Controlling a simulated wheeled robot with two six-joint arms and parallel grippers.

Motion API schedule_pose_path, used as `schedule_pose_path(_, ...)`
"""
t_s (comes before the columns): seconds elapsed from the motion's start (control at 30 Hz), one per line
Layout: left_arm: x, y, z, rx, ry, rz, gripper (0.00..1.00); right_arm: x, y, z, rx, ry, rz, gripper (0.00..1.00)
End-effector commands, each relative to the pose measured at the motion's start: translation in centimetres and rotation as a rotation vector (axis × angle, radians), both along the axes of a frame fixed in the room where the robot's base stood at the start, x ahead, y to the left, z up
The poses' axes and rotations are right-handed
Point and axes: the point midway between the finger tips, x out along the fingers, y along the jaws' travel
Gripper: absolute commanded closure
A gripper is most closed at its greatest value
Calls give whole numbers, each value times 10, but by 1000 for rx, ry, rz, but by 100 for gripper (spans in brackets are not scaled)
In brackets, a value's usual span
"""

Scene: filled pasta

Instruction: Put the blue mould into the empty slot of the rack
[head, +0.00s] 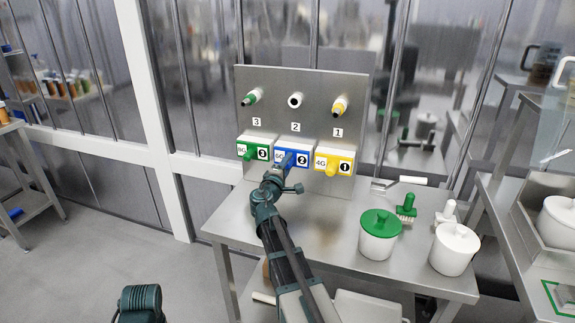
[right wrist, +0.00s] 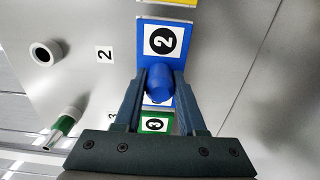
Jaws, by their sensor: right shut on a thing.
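The grey upright rack panel (head: 340,110) has a row of numbered places. Place 2 holds a bare white ring (head: 295,100) with a dark opening, which also shows in the right wrist view (right wrist: 46,53). A green-collared piece (head: 251,97) sits at place 3 and a yellow one (head: 340,104) at place 1. My right gripper (head: 286,165) is at the blue box marked 2 (head: 304,160), below the ring. Its fingers (right wrist: 160,72) are shut on a blue rounded piece (right wrist: 160,87) in front of that box. I cannot tell whether the piece touches the box. My left gripper is not in view.
A green box (head: 259,148) and a yellow box (head: 333,160), each with a knob, flank the blue one. A green-lidded pot (head: 379,235), a white pot (head: 454,248) and a green brush (head: 406,207) stand on the right of the steel table (head: 325,235).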

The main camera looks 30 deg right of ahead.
Motion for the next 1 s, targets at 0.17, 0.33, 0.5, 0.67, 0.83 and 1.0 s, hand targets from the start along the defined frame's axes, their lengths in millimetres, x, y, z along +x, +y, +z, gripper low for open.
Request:
schedule_pose_path(0.17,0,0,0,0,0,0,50,0,0,0,-1,0,0,100)
schedule_pose_path(0.33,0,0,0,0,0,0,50,1,-1,0,-1,0,0,100)
schedule_pose_path(0.5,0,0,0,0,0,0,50,1,-2,1,-1,0,0,100)
schedule_pose_path(0.67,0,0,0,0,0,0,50,2,-2,1,-1,0,0,50)
schedule_pose_path(0.83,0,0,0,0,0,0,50,1,-1,0,-1,0,0,25)
schedule_pose_path(1.0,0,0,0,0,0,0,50,1,-1,0,0,0,0,25)
